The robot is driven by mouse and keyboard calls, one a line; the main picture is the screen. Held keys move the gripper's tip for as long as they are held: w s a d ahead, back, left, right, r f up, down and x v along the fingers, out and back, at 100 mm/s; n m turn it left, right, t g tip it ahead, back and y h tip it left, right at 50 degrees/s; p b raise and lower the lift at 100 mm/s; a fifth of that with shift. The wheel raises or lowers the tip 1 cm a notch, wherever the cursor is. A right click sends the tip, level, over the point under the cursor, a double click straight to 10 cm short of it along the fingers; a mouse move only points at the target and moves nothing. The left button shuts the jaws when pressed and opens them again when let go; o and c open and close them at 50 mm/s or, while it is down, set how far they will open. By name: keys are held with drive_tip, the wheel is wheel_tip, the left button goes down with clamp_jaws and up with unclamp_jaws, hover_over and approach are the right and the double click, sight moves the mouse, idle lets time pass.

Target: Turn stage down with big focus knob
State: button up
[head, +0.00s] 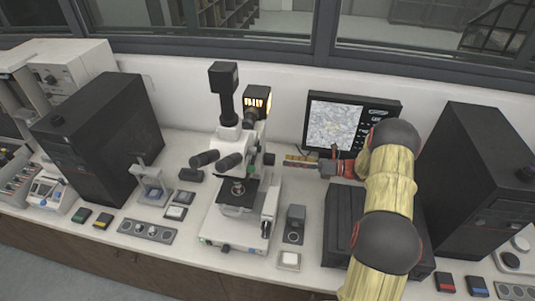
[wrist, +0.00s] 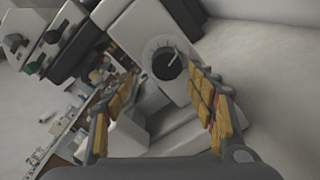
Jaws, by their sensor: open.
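The microscope (head: 228,140) stands on the bench in the middle of the head view, with its dark stage (head: 238,197) below the eyepieces. My gripper (head: 287,160) is to the right of the microscope's upper body, its fingers pointing left at it. In the wrist view my gripper (wrist: 163,80) is open and empty, with orange-padded fingers spread apart. A round black knob (wrist: 168,63) with a pale pointer, seemingly the big focus knob, sits on the white body ahead, between the fingertips in the picture. No contact with the fingers is visible. The gap's depth is hard to judge.
A monitor (head: 335,122) stands behind my gripper. A low black unit (head: 340,225) is beneath my arm, and a tall black box (head: 480,165) is on the right. A small dark control box (head: 295,222) stands on the bench right of the microscope.

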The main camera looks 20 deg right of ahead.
sight(273, 159)
drive_tip(key=shift+m+t, duration=0.4)
drive_tip(key=x, duration=0.7)
drive_tip(key=shift+w+d+f, duration=0.15)
drive_tip(key=shift+w+f, duration=0.2)
drive_tip(key=shift+w, duration=0.1)
drive_tip(key=shift+c, duration=0.5)
drive_tip(key=c, duration=1.1)
drive_tip(key=shift+o, duration=0.2)
